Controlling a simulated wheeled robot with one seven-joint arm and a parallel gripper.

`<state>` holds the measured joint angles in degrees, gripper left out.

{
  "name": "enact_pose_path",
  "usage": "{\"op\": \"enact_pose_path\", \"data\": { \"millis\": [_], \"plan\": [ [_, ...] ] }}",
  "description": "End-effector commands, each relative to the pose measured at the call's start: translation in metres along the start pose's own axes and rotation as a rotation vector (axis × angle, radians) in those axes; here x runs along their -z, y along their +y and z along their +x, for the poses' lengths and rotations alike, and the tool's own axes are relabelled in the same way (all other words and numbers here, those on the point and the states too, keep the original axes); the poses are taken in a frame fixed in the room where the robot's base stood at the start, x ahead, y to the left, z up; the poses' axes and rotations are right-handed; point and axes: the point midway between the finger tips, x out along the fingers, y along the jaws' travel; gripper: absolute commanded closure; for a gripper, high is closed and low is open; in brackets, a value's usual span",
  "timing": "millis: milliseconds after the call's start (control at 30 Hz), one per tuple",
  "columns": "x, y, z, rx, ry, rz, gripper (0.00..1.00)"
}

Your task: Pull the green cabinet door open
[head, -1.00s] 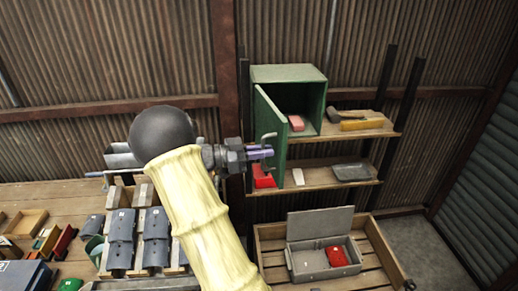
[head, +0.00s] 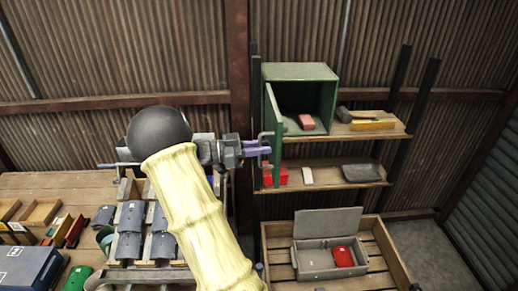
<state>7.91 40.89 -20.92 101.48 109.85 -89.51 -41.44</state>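The green cabinet (head: 300,72) stands on the upper shelf against the wall. Its door (head: 274,125) is hinged on the left and stands wide open, seen almost edge-on. A grey bar handle (head: 264,163) is on the door's left-hand face. My gripper (head: 262,148) reaches in from the left, its purple fingers level and close together at the handle. They look shut on it, though the contact is small in view. Inside the cabinet, a red block (head: 306,122) shows on its floor.
The upper shelf also holds a yellow object (head: 373,125). The lower shelf (head: 340,183) carries a red item, a pale block and a grey tray. Below is a wooden crate (head: 285,230) with an open grey box. A cluttered bench (head: 30,185) lies left.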

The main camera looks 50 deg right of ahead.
Motion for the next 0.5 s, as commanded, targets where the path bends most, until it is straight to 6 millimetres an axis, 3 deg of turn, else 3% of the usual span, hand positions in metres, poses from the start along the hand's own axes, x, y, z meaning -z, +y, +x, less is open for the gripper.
{"op": "enact_pose_path", "data": {
  "millis": [333, 500],
  "plan": [
    [-0.001, 0.001, -0.002, 0.001, -0.002, -0.001, 0.74],
    [-0.004, 0.0, -0.016, 0.003, -0.004, 0.0, 0.74]
  ]
}}
